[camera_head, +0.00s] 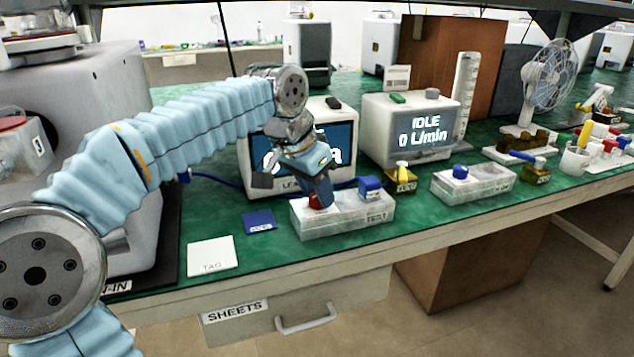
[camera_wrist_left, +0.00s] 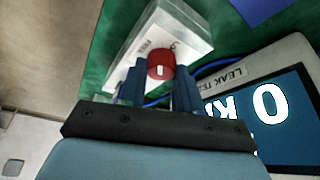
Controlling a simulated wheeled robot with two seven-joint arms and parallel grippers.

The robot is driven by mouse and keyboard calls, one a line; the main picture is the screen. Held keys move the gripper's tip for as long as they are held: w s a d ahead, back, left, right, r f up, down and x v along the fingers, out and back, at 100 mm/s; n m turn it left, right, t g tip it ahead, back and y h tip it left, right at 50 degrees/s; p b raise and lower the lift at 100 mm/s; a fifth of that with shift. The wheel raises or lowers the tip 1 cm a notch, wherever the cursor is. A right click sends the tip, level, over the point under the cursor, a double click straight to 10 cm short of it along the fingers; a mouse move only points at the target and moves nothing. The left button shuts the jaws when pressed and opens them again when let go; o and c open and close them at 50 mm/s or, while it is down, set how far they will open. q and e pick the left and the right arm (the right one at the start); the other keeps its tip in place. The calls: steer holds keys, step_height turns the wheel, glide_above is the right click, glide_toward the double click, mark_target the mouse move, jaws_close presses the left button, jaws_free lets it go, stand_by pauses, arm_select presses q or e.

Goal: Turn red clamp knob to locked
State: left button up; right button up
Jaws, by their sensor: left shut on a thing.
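The red clamp knob (camera_head: 315,201) sits on the left end of a pale grey block labelled TEST (camera_head: 345,222). My left gripper (camera_head: 318,192) comes down on it from above, its blue fingers on either side of the knob. In the left wrist view the red knob (camera_wrist_left: 161,64) shows between the two fingers (camera_wrist_left: 160,85), with a white mark on its face. My left gripper is shut on the knob. I cannot read any locked mark. My right gripper is not in view.
A leak tester screen (camera_head: 335,150) stands close behind the block, partly hidden by my arm. A blue knob (camera_head: 370,186) is on the block's right part. A blue card (camera_head: 259,222) and a white TAG card (camera_head: 212,257) lie to the left. A display (camera_head: 425,130) reads IDLE 0 L/min.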

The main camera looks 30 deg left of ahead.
arm_select(q)
steer(key=m, duration=0.1)
steer(key=m+h+p, duration=0.1)
steer(key=m, duration=0.1)
steer(key=shift+a+r+m+g+p, duration=0.1)
steer(key=shift+r+m+g+p, duration=0.05)
steer(key=shift+m+g+p, duration=0.15)
steer(key=shift+w+m+g+h+p, duration=0.1)
steer(key=shift+m+g+h+p, duration=0.45)
steer(key=shift+m, duration=1.25)
steer(key=o, duration=1)
steer(key=shift+o, duration=0.2)
steer(key=v, duration=1.3)
steer(key=shift+a+r, duration=0.2)
steer(key=shift+a, duration=0.05)
